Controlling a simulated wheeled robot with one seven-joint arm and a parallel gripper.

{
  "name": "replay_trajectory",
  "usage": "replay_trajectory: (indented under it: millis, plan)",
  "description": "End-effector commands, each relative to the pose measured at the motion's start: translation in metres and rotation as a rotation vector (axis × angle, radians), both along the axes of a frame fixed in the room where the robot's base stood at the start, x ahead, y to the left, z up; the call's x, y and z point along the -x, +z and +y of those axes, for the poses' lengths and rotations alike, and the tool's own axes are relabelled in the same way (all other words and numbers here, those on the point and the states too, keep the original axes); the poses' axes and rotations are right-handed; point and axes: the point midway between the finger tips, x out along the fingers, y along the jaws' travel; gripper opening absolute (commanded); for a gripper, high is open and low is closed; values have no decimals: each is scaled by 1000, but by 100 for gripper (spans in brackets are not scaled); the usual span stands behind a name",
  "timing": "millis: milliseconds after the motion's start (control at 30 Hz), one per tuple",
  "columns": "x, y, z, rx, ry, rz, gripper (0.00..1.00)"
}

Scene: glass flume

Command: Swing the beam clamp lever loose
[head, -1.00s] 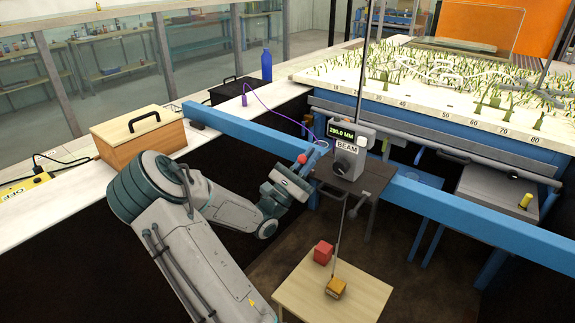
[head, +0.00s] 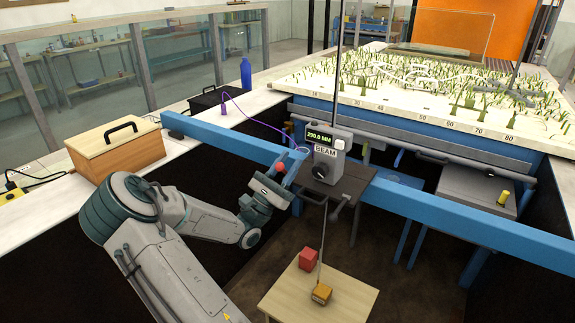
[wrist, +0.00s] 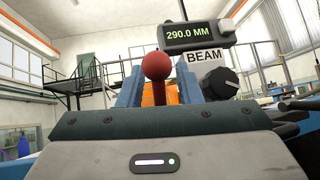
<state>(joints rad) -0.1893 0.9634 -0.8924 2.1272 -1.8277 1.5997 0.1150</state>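The beam clamp lever shows as a red ball knob (head: 280,167), just left of the grey BEAM box (head: 325,150) on the blue beam. In the wrist view the knob (wrist: 156,66) stands in the middle, between two blue fingers, with the BEAM box to its right. My gripper (head: 287,177) reaches up to the beam at the knob. The fingers look apart in the wrist view (wrist: 160,92), with orange background showing between them.
The BEAM box has a lit 290.0 MM display and a black dial (head: 321,171). A small table (head: 345,300) with a red block and a yellow block stands below. A wooden box (head: 118,150) sits on the left ledge. A planted sand bed (head: 440,110) lies behind the beam.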

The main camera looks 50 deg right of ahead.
Motion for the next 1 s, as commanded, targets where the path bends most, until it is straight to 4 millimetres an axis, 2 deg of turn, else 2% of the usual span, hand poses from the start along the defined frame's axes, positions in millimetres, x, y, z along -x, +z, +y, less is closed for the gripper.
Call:
replay_trajectory:
  millis: [133,267,700,1000]
  plan:
    - [-1,-2,2,0,1,1,32]
    - [-2,-14,13,0,3,1,32]
    - [-8,-79,81,0,2,2,32]
    - [-9,-96,99,0,-1,1,32]
